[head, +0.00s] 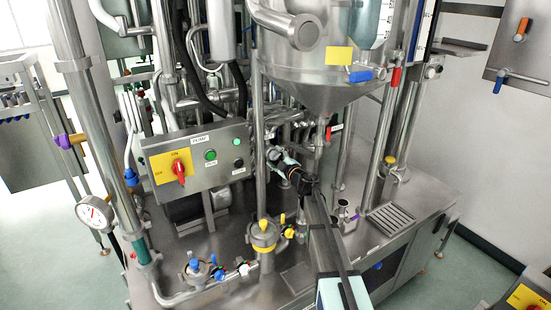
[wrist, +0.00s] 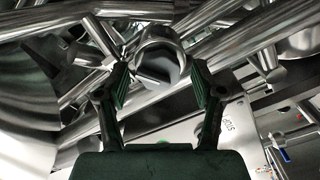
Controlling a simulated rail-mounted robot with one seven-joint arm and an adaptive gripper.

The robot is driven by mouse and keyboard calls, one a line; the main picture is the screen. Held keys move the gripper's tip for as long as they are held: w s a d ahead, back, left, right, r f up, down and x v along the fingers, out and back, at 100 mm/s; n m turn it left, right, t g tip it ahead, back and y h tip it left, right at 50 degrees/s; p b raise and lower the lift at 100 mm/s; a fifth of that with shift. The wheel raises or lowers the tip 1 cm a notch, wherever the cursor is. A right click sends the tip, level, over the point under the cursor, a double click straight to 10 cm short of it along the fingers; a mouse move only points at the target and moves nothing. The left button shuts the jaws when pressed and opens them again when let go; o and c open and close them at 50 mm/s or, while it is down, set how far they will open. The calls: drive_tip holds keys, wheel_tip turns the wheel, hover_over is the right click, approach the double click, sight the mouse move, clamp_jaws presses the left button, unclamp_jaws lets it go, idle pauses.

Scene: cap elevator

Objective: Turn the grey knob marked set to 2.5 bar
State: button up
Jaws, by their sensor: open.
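My gripper (head: 277,158) reaches in among the steel pipes behind the control box, below the steel hopper. In the wrist view its two green-padded fingers (wrist: 160,88) are spread apart. Between and beyond the fingertips is a round grey part (wrist: 158,72) with a darker bar or slot across it, inside a shiny metal ring. It looks like the grey knob, but no "set" marking or bar scale is readable. The fingers stand on either side of it; I cannot tell whether they touch it. In the head view I cannot make out the knob among the pipes and my arm.
The control box (head: 215,150) with a red switch (head: 179,172) is left of my gripper. A vertical steel post (head: 259,120) stands close by. The hopper (head: 310,75) hangs above. Steel pipes (wrist: 50,45) crowd the wrist view. A pressure gauge (head: 95,212) is at far left.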

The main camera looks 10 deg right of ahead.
drive_tip(key=v, duration=1.1)
drive_tip(key=shift+s, duration=0.35)
drive_tip(key=shift+d, duration=0.2)
